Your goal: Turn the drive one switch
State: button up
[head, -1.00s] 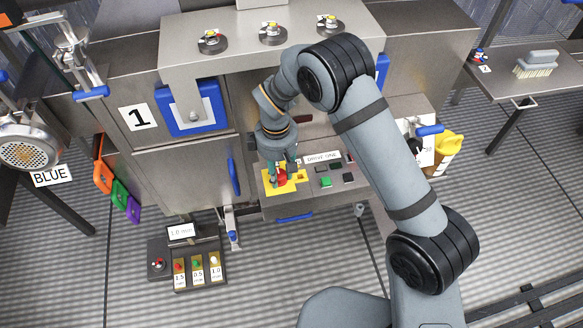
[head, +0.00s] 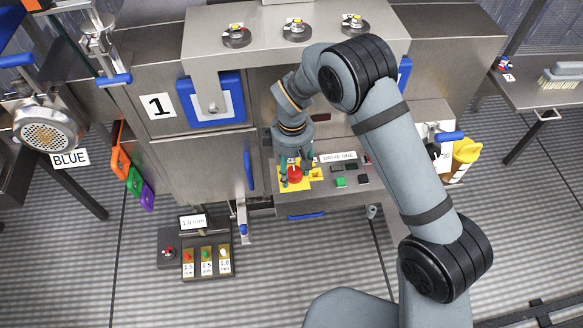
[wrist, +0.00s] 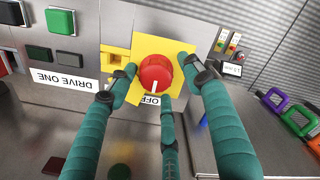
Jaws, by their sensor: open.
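The drive one switch is a red round knob (wrist: 155,74) on a yellow plate (wrist: 176,50); it also shows in the head view (head: 295,174). A white line on the knob points toward the partly hidden OFF label (wrist: 151,100). My three-fingered gripper (wrist: 160,82) is open, its teal fingers spread around the knob, one at each side and one below the label in the wrist view. In the head view my gripper (head: 296,170) is down over the yellow plate. I cannot tell whether any finger touches the knob. The DRIVE ONE label (wrist: 64,79) is beside the plate.
Green (wrist: 61,21) and black (wrist: 90,16) buttons sit beside the switch on the panel. A blue handle (head: 248,170) is on the cabinet door left of the panel. A small button box (head: 206,259) stands in front, and a yellow jug (head: 464,157) is at the right.

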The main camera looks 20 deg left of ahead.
notch_tip(320, 180, up, 12)
dwell(0.6)
notch_tip(320, 180, down, 12)
jog(key=shift+d+f, duration=0.1)
jog(key=shift+d, duration=0.05)
jog(key=shift+w, duration=0.1)
dwell(0.5)
